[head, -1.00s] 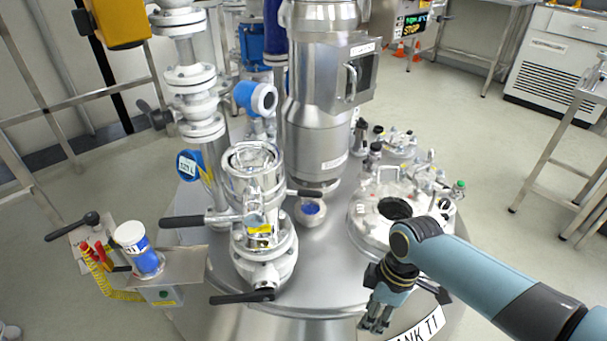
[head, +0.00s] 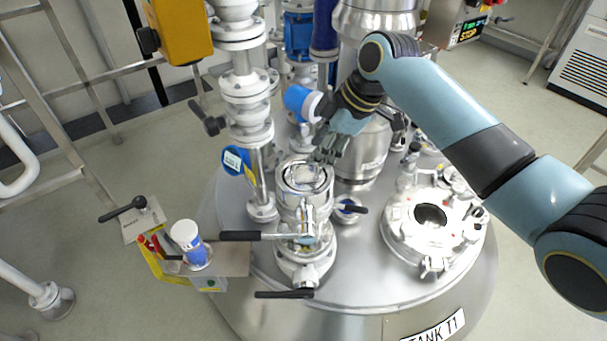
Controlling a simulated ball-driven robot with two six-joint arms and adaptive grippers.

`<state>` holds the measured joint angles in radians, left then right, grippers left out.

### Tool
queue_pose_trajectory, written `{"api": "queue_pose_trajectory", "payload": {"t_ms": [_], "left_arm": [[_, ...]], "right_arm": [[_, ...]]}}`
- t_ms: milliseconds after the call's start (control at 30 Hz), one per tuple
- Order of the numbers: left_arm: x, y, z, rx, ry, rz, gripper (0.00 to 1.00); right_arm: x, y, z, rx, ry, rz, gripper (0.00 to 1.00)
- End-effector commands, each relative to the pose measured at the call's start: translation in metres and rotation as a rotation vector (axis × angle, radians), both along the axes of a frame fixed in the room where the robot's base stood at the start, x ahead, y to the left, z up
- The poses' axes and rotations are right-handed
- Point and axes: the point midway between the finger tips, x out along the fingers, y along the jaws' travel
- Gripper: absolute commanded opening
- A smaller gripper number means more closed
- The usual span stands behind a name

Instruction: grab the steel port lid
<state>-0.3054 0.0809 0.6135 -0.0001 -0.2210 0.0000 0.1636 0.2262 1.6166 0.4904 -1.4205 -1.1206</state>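The steel port lid (head: 304,176) is a shiny round cover with a bar handle. It sits on top of the upright charging port with the black-handled valve, left of the middle in the head view. My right gripper (head: 327,156) reaches in from the upper right, its fingers pointing down just above and behind the lid. The fingers look parted, with nothing between them, and I see no contact with the lid. The fingertips are small in the picture. My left gripper is out of view.
Black valve levers (head: 240,236) stick out from the port. A white-flanged pipe column (head: 247,110) stands to the left and a large steel column (head: 362,160) behind. A round manway cover (head: 397,232) with a dark opening lies right. A side bracket holds a blue-and-white container (head: 190,243).

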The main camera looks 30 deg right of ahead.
Motion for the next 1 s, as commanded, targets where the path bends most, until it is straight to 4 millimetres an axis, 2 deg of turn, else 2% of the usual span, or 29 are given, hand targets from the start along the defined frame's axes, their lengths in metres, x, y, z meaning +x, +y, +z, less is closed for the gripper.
{"api": "queue_pose_trajectory", "payload": {"t_ms": [167, 433, 733, 1000], "left_arm": [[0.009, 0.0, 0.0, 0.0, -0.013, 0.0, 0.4], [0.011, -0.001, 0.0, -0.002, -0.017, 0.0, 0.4], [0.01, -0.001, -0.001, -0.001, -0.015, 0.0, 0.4], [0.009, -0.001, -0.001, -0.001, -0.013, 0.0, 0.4]], "right_arm": [[0.005, 0.004, -0.014, 0.0, 0.002, 0.001, 0.36], [0.019, 0.014, -0.05, -0.001, 0.003, 0.0, 0.36], [0.021, 0.015, -0.055, -0.002, 0.0, 0.001, 0.36], [0.021, 0.015, -0.055, -0.002, 0.001, 0.001, 0.01]]}}
